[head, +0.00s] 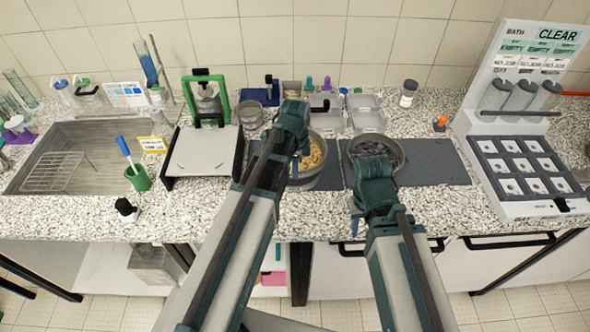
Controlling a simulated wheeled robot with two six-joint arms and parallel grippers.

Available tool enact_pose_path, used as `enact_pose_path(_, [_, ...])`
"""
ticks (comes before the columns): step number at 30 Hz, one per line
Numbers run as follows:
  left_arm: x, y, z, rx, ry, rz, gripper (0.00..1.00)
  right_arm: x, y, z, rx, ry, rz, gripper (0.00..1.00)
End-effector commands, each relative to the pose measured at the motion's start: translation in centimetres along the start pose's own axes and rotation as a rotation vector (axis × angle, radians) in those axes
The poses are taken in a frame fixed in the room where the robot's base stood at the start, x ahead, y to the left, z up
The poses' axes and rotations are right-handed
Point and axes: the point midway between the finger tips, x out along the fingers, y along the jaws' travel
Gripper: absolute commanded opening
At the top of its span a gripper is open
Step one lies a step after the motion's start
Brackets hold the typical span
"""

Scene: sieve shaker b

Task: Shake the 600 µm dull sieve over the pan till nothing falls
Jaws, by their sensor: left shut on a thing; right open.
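A round metal vessel with yellow grains (321,167) stands on a dark mat left of centre, probably the sieve over the pan. My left gripper (303,162) is shut on it at its left side; the arm hides part of it. A second round metal vessel (403,157), holding dark grey lumps, sits on the mat to the right. I cannot read a mesh size on either one. My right gripper (371,178) is open at the near rim of the second vessel; its fingertips are mostly hidden behind my wrist.
Dark mats (440,165) lie under the vessels. A white balance-like platform (203,152) and a green-framed stand (207,97) are at left. Clear trays (367,118) stand behind. A large white rack (525,150) bounds the right side. The sink (90,150) is far left.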

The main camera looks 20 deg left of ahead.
Motion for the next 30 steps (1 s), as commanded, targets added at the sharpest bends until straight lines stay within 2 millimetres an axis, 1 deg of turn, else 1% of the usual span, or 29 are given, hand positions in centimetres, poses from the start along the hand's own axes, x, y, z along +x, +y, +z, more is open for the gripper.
enact_pose_path(5, [0.0, 0.2, 1.8, -0.003, 0.0, -0.001, 0.0, 0.0, 0.0, 0.0, 0.0, 0.0, 0.0, 0.41])
enact_pose_path(8, [0.0, 0.2, 2.2, -0.001, 0.0, -0.001, 0.0, 0.0, 0.0, 0.0, 0.0, 0.0, 0.0, 0.41])
enact_pose_path(16, [0.0, 0.1, 1.9, 0.001, 0.0, -0.001, 0.0, 0.0, 0.0, 0.0, 0.0, 0.0, 0.0, 0.41])
enact_pose_path(24, [0.0, -0.1, -0.3, 0.001, 0.0, -0.001, 0.0, 0.0, 0.0, 0.0, 0.0, 0.0, 0.0, 0.41])
enact_pose_path(30, [0.0, 0.0, -0.3, -0.001, 0.0, -0.001, 0.0, 0.0, 0.0, 0.0, 0.0, 0.0, 0.0, 0.41])
